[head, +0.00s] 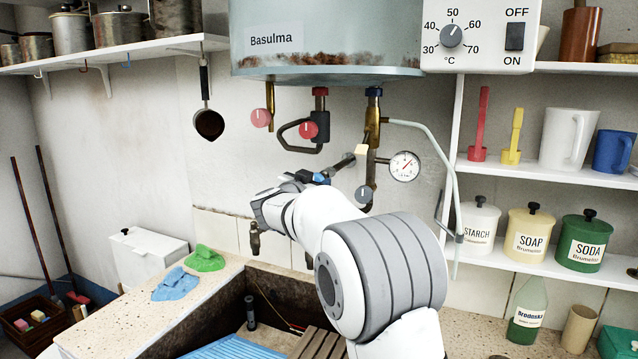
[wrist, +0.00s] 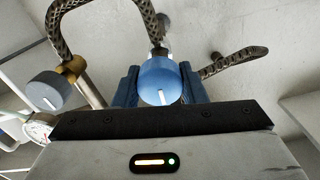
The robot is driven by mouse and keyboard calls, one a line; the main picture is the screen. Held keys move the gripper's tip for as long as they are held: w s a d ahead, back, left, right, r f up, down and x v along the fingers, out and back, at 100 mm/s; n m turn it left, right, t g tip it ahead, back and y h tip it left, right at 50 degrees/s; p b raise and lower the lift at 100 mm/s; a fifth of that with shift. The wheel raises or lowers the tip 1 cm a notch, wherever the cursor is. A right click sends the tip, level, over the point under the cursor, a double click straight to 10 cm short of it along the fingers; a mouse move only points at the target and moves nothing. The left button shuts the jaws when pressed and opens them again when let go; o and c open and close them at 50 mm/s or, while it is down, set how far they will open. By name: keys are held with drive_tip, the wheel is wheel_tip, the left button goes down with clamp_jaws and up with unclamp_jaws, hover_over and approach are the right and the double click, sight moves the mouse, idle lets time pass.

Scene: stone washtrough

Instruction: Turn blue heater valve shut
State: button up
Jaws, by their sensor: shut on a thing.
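The blue valve knob (wrist: 157,76) sits between my jaws in the wrist view, with a white mark on its face pointing to the bottom of that picture. My gripper (wrist: 160,88) is shut on it, a blue-grey jaw on each side. In the head view the blue knob (head: 321,178) shows only as a small patch below the heater (head: 330,45), at the end of my gripper (head: 308,178). My arm hides part of the pipework there. How far the valve is turned cannot be told.
A grey knob (head: 363,194) and a dial gauge (head: 404,166) are close to the right of my gripper. The stone trough (head: 180,320) lies below, and shelves (head: 545,172) stand at right.

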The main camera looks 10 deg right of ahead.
drive_tip(key=m, duration=0.4)
drive_tip(key=shift+f+m+b, duration=0.15)
drive_tip(key=shift+m+b, duration=0.15)
drive_tip(key=m+b, duration=0.1)
drive_tip(key=m, duration=0.3)
drive_tip(key=shift+f+m, duration=0.1)
drive_tip(key=shift+m, duration=0.2)
drive_tip(key=m+b, duration=0.2)
drive_tip(key=m, duration=0.1)
drive_tip(key=shift+m, duration=0.3)
drive_tip(key=shift+m+b, duration=1.15)
drive_tip(key=shift+m, duration=0.95)
drive_tip(key=o, duration=1)
drive_tip(key=shift+s, duration=0.1)
